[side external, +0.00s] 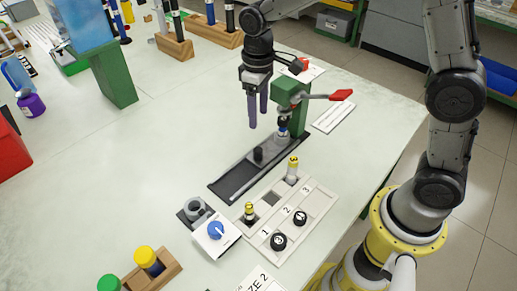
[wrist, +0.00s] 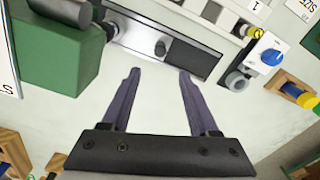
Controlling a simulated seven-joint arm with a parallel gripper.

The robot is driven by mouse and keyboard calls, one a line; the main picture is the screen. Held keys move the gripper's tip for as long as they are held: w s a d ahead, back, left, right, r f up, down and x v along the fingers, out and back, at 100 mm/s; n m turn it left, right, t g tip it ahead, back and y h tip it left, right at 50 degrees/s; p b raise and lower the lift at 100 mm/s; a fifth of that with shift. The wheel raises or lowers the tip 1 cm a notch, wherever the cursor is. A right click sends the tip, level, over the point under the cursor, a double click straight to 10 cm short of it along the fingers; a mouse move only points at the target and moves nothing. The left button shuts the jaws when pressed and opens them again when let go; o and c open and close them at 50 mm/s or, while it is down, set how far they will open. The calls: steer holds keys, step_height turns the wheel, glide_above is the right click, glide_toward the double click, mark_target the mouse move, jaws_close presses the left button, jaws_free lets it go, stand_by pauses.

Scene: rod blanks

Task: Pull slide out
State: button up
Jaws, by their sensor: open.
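The slide (side external: 268,151) is a grey plate with a black knob (side external: 258,153) on a dark rail (side external: 230,182). It sits at the rail's far end, by the green press (side external: 299,112) with a red-tipped lever (side external: 341,95). In the wrist view the slide (wrist: 135,36) and its upright knob (wrist: 161,48) lie just beyond my fingertips. My gripper (side external: 258,120) is open and empty, fingers pointing down, above and behind the rail beside the press.
A numbered tray (side external: 322,197) with yellow-topped rods (side external: 292,168) and black round pieces (side external: 278,241) stands in front of the rail. A blue dial (side external: 215,230) and a grey ring (side external: 194,208) are near the rail's front end. The table left of the rail is clear.

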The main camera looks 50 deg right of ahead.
mark_target(258, 149)
step_height(258, 149, down, 14)
steer(key=shift+r, duration=0.25)
stand_by(0.3)
jaws_close()
steer(key=shift+r, duration=0.1)
stand_by(1.2)
